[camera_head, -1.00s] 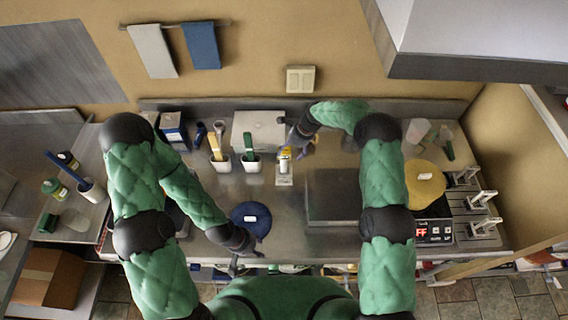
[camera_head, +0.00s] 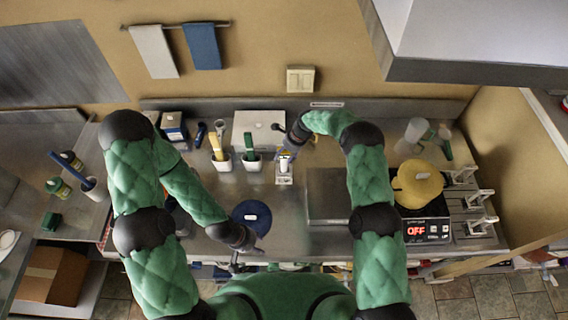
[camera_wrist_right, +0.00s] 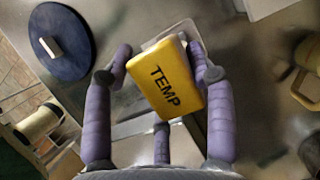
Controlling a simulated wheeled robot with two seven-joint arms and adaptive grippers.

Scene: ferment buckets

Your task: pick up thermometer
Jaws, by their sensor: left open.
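The thermometer (camera_wrist_right: 168,80) is a yellow block marked TEMP. In the right wrist view it lies between the purple fingers of my right gripper (camera_wrist_right: 160,60). Their tips are beside its upper edges; whether they press on it I cannot tell. In the head view the thermometer (camera_head: 285,157) shows small and yellow-white on the holder (camera_head: 284,179) at the middle of the counter. My right gripper (camera_head: 292,146) is over it, partly covering it. My left gripper (camera_head: 249,257) is open and empty at the counter's front edge, below the round blue lid (camera_head: 251,216).
Left of the thermometer stand white cups (camera_head: 252,164) with green and yellow tools, and a white box (camera_head: 258,126) behind. A raised grey metal slab (camera_head: 330,195) lies to the right.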

